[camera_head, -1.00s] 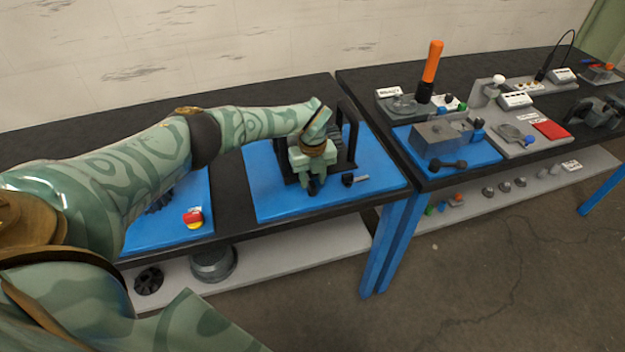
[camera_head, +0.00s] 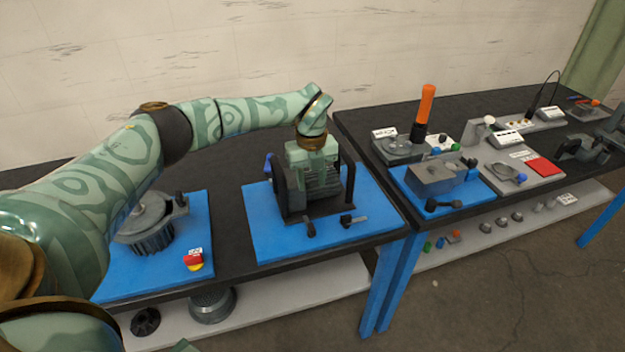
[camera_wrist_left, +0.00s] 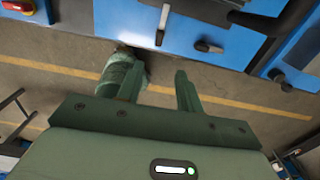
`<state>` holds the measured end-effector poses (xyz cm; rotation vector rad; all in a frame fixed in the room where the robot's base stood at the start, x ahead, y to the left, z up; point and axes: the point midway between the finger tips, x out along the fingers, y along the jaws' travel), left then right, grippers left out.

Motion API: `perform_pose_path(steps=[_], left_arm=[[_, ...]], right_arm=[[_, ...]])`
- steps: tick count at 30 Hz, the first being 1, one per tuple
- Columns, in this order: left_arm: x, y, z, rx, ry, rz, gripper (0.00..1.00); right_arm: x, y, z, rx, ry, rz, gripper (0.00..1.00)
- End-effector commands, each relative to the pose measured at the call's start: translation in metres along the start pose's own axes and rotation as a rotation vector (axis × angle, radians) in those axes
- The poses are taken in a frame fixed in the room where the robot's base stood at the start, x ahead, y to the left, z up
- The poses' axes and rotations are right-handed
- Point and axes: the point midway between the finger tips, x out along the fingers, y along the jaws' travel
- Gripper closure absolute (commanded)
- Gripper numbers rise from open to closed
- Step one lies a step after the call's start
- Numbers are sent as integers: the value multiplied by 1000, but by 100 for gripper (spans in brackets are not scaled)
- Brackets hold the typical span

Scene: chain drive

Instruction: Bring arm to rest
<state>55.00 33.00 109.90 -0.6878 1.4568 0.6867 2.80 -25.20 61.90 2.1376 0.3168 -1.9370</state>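My left arm reaches in from the left in the head view. Its gripper (camera_head: 316,172) is over the chain drive unit (camera_head: 350,213), a dark mechanism on a blue base plate (camera_head: 265,240), and hides part of it. In the left wrist view the two green fingers of the left gripper (camera_wrist_left: 159,85) stand apart with nothing between them. Their tips point towards the table's front edge. Two small black levers (camera_head: 310,229) (camera_head: 350,221) lie at the unit's front, apart from the gripper. My right gripper is not in view.
A grey motor-like part (camera_head: 150,228) and a red-yellow button (camera_head: 194,260) are on the left plate. The right table holds a grey block (camera_head: 432,178), an orange-handled tool (camera_head: 424,108) and a red pad (camera_head: 545,166). The open floor (camera_head: 500,290) lies in front.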

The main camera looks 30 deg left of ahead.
Motion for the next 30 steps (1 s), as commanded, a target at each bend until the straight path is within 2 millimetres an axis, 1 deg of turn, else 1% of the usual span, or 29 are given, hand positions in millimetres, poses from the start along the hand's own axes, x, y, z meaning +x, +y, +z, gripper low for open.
perform_pose_path(steps=[8,11,14,15,17,18,19,20,21,22,23,24,26,27,29,30], left_arm=[[2,-1,-1,3,5,-3,64],[18,-10,-16,29,59,-39,64],[56,-34,-54,78,198,-154,64],[76,-46,-76,93,276,-227,64],[107,-68,-114,86,412,-377,64],[131,-83,-141,46,506,-502,64],[148,-92,-158,-11,570,-601,64],[165,-99,-171,-84,617,-694,64],[189,-103,-181,-210,657,-805,64],[210,-100,-186,-325,671,-873,64],[234,-93,-188,-453,669,-924,64],[267,-77,-188,-627,645,-966,64],[310,-47,-188,-841,588,-975,64],[338,-24,-191,-965,547,-958,64],[376,14,-199,-1129,483,-910,64],[400,41,-206,-1228,438,-866,64]], right_arm=[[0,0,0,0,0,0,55],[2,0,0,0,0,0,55],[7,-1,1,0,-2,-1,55],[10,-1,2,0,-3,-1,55],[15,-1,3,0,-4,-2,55],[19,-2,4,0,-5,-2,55],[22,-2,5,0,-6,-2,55],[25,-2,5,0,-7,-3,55],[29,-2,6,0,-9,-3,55],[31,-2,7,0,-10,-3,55],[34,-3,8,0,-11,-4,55],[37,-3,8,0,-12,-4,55],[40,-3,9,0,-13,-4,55],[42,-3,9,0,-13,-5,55],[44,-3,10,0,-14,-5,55],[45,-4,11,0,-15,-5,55]])
